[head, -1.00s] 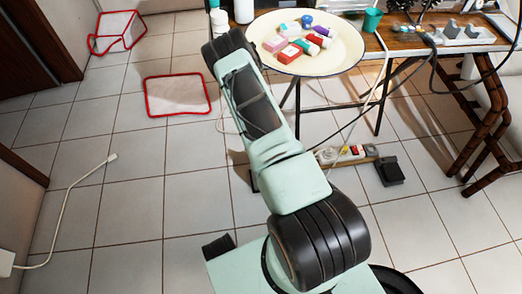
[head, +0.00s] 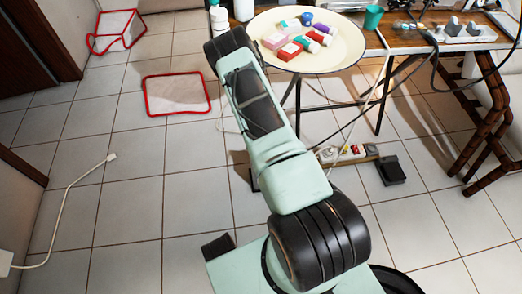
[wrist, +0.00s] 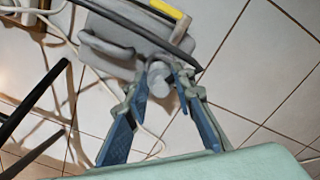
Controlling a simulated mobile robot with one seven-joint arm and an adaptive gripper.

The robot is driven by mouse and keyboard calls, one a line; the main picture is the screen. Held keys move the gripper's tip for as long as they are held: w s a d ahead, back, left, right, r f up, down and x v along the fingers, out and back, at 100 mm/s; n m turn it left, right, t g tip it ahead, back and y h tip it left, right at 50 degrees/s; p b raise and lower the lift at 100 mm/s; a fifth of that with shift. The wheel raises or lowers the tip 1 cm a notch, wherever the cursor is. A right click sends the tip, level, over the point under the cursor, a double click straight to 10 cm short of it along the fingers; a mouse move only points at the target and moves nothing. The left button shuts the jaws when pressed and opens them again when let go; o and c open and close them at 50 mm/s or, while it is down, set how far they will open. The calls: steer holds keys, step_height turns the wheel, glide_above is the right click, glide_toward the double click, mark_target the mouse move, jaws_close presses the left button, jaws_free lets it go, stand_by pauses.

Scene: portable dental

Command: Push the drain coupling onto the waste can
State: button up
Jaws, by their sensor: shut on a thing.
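In the wrist view my gripper (wrist: 160,76) has two blue fingers reaching up from the bottom edge. Their tips are closed on a small pale grey round piece (wrist: 160,79), which looks like the drain coupling. Just beyond the tips is a grey box-like body with a handle (wrist: 108,47), possibly the waste can. The coupling overlaps its near edge in the picture; I cannot tell whether they touch. In the head view my arm hides the gripper, and I cannot make out coupling or can there.
A dark hose (wrist: 140,30) crosses the grey body, near a yellow bar (wrist: 165,9). A round cream tray (head: 345,50) holds several small boxes beside a wooden table (head: 400,38). A power strip (head: 345,153) and black pedal (head: 391,170) lie on the floor.

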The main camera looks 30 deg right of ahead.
steer(key=shift+f+b, duration=0.35)
steer(key=shift+b, duration=0.05)
stand_by(0.5)
steer(key=o, duration=1.1)
steer(key=shift+r, duration=0.1)
